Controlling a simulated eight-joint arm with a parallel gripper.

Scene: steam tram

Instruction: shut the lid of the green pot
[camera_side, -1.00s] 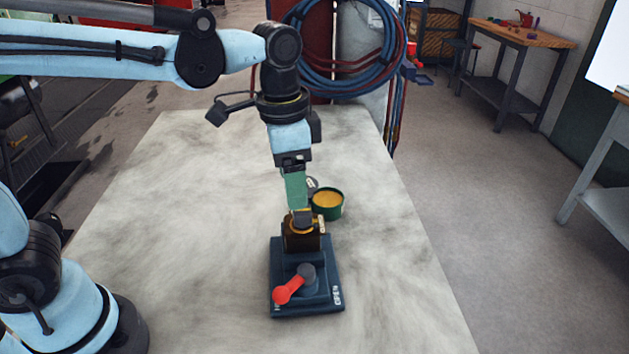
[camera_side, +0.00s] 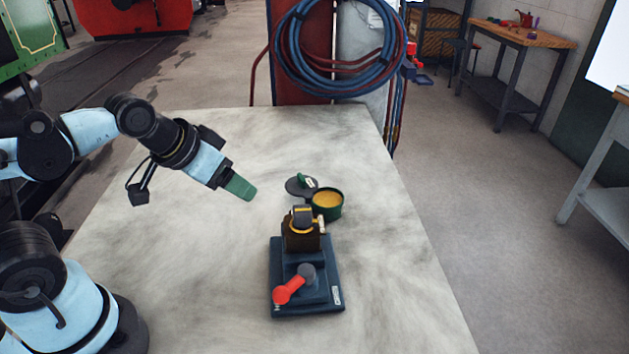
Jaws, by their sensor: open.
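The green pot (camera_side: 328,211) stands on the pale table behind the dark blue valve block, and its inside looks yellow-orange. Its dark grey round lid (camera_side: 299,187) is swung open to the left of the rim, with a small green and white piece on top. My gripper (camera_side: 246,194) has green fingers and hangs in the air to the left of the pot and lid, apart from both. It holds nothing that I can see. The gap between the fingers does not show from this side.
A dark blue base with a red lever (camera_side: 288,291) and a brown block (camera_side: 301,231) stands just in front of the pot. Hoses (camera_side: 338,50) hang on a stand behind the table. The tabletop (camera_side: 190,260) is clear to the left and right.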

